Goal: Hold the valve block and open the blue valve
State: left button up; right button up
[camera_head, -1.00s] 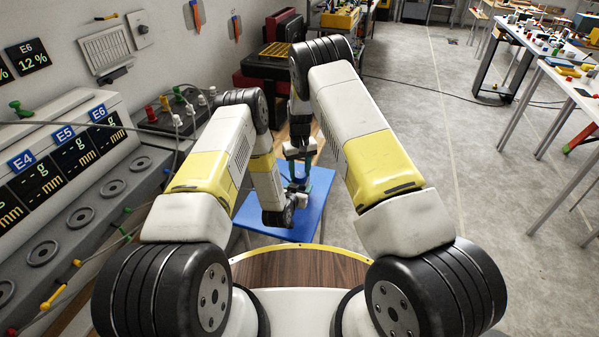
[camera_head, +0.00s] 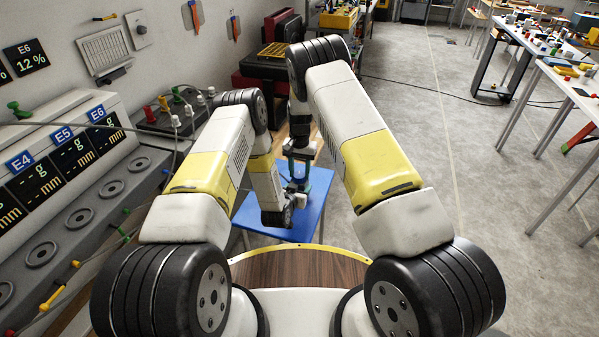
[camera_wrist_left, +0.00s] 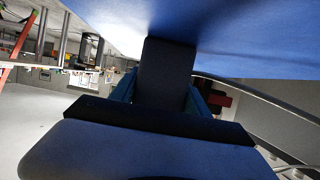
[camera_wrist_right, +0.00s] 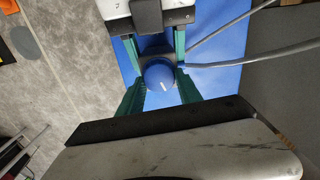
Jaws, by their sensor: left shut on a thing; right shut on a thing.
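The blue valve (camera_wrist_right: 159,75) is a round blue knob with a short white mark. It sits on the dark valve block (camera_wrist_right: 152,45), above a blue table (camera_head: 258,218). My right gripper (camera_wrist_right: 157,70) points down with its green fingers on both sides of the knob, shut on it. It also shows in the head view (camera_head: 299,173). My left gripper (camera_wrist_left: 163,85) is low beside the table top, shut on the dark valve block, which fills most of the space between its fingers. In the head view my left forearm and wrist hide much of the left gripper and the block.
Two grey cables (camera_wrist_right: 225,58) run from near the block to the right in the right wrist view. A grey instrument bench (camera_head: 85,190) with displays stands on the left. White worktables (camera_head: 540,60) stand on the right. The floor between is clear.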

aim_at(300, 174)
dwell(0.3)
jog(key=o, duration=1.4)
notch_tip(300, 174, up, 12)
pick_arm(q)
jog(key=o, duration=1.6)
jog(key=shift+c, duration=0.2)
